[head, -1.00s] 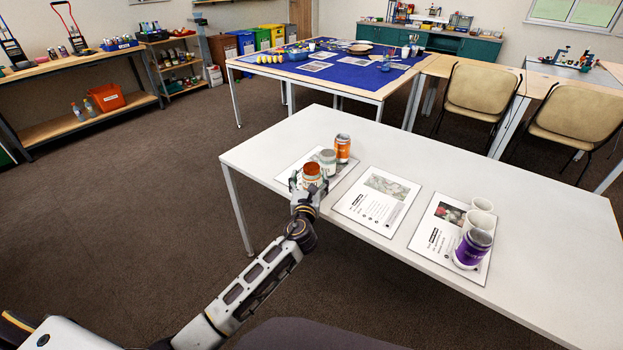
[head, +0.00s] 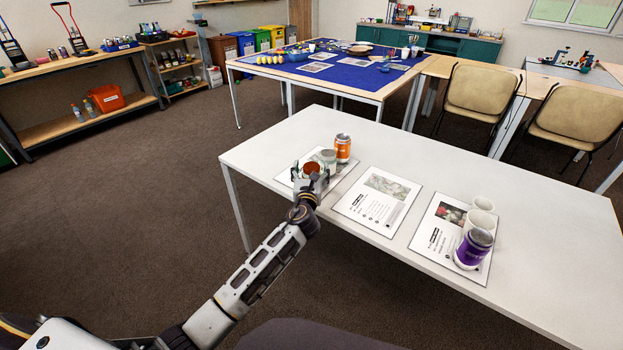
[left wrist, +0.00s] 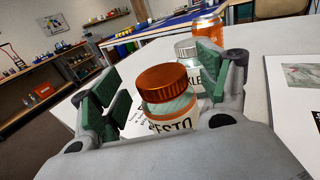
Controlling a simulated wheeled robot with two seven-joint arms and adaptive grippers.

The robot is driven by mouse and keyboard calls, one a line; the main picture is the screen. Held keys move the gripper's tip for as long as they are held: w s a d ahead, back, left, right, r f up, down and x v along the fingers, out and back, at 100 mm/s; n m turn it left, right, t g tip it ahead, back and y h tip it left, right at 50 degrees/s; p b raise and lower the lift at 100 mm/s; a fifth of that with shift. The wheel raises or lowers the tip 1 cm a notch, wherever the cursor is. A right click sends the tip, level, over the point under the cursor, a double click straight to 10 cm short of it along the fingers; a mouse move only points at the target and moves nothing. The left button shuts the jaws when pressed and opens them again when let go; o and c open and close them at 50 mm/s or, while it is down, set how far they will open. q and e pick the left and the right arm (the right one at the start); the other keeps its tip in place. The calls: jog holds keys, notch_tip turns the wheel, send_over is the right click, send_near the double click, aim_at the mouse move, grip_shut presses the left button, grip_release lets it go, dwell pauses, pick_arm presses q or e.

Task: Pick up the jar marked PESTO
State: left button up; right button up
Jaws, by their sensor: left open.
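The jar marked PESTO (left wrist: 168,98) has an orange-brown lid and a label partly reading "ESTO" in the left wrist view. In the head view it shows mostly as its lid (head: 311,168), on the left sheet of the white table. My left gripper (head: 311,182) is open, with its green-padded fingers (left wrist: 157,85) on either side of the jar. I cannot tell whether a finger touches it. The jar's lower part is hidden by the gripper. A second jar with a grey lid (left wrist: 187,52) stands just behind it. My right gripper is not in view.
An orange can (head: 343,148) stands behind the jars. A middle sheet (head: 378,203) is bare. The white table (head: 540,205) is clear elsewhere.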

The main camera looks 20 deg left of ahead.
pick_arm(q)
jog(key=shift+w+a, duration=0.1)
jog(key=shift+w, duration=0.8)
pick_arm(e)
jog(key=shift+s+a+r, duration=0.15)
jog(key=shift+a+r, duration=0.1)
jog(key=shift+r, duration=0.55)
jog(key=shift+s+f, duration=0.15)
pick_arm(q)
jog(key=c, duration=1.2)
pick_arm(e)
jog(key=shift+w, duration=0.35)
